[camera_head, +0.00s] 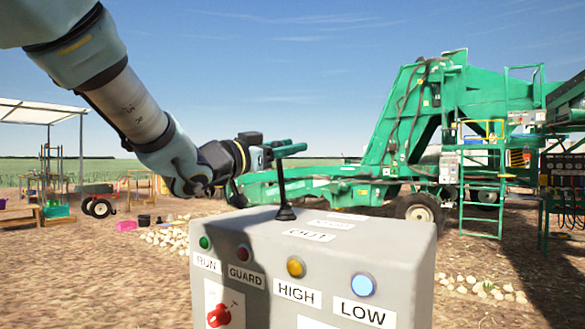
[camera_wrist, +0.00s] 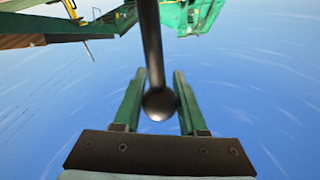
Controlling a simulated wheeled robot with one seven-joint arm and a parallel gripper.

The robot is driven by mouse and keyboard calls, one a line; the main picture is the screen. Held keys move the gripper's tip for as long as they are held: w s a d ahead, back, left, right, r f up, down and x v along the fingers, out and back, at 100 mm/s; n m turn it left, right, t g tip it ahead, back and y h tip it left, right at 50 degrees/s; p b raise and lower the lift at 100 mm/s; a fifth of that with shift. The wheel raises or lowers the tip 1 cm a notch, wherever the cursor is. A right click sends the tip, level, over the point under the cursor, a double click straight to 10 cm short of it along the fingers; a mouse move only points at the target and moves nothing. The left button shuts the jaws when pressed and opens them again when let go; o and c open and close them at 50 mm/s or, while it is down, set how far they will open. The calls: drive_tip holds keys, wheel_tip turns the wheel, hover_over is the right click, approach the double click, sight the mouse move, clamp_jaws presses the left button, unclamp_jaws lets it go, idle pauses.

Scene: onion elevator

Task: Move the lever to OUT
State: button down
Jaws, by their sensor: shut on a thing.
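The black lever (camera_head: 282,185) rises from a dark boot on top of the grey control box (camera_head: 400,250), nearly upright in the head view. White labels lie beside it; the nearest reads OUT (camera_head: 309,235), and the ones behind are hard to read. My gripper (camera_head: 300,148) is at the lever's upper end, its green fingers pointing right and shut on the lever. In the wrist view, the lever (camera_wrist: 152,45) and its round knob (camera_wrist: 160,103) lie between the two fingers (camera_wrist: 157,78). The fingers hide the lever's top in the head view.
The box front has green, red, yellow and blue lights labelled RUN, GUARD, HIGH and LOW (camera_head: 365,312). A large green elevator machine (camera_head: 400,140) stands behind to the right. A canopy (camera_head: 40,112) and onions (camera_head: 170,238) are at left. Open air surrounds the lever.

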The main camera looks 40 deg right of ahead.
sight(277, 142)
drive_tip(key=shift+s+a+f+h+b, duration=0.2)
drive_tip(key=shift+a+h+b, duration=0.3)
drive_tip(key=shift+b, duration=0.95)
drive_tip(key=shift+s+a+f+h+b, duration=0.1)
drive_tip(key=shift+a+f+h+b, duration=0.15)
drive_tip(key=shift+a+b, duration=0.85)
drive_tip(key=shift+s+a+r+b, duration=0.2)
drive_tip(key=shift+a+b, duration=0.05)
drive_tip(key=shift+b, duration=0.45)
drive_tip(key=shift+c, duration=2.3)
unclamp_jaws()
drive_tip(key=shift+a, duration=0.1)
drive_tip(key=b+v, duration=0.2)
drive_tip(key=v, duration=0.8)
drive_tip(key=shift+a+f+b, duration=0.15)
drive_tip(key=shift+a+b, duration=0.15)
drive_tip(key=shift+a, duration=0.05)
